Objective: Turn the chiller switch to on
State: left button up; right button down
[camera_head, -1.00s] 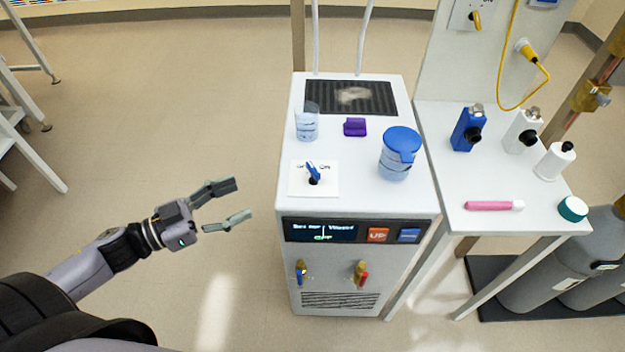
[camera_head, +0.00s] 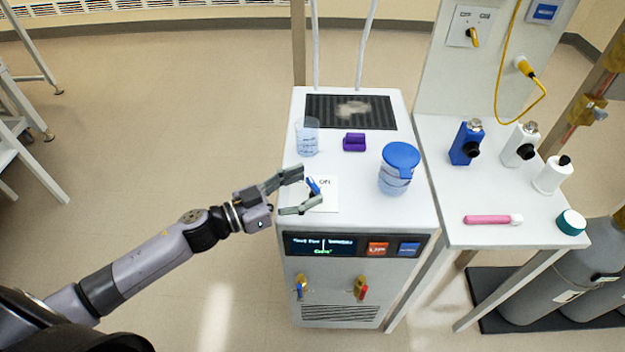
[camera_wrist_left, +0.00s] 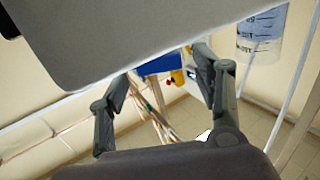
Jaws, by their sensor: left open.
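The white chiller (camera_head: 402,207) stands in the middle of the head view. On its top, near the front left, is a switch with a blue handle (camera_head: 313,186) on a white label plate (camera_head: 329,198). The handle leans to the upper left, and its lower part is hidden behind my finger. My left gripper (camera_head: 308,188) is open, one finger on the far side of the handle and one on the near side; I cannot tell whether they touch it. In the left wrist view its fingers (camera_wrist_left: 163,104) are spread; the switch is not clear there. My right gripper is not in view.
A glass beaker (camera_head: 308,138), a purple block (camera_head: 354,142) and a blue-lidded jar (camera_head: 397,178) stand on the chiller around the switch. The display (camera_head: 320,245) is too small to read surely. A side table (camera_head: 460,180) holds several bottles.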

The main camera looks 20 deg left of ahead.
pick_arm(q)
jog(key=shift+x, duration=1.25)
jog(key=shift+c, duration=0.4)
jog(key=c, duration=1.1)
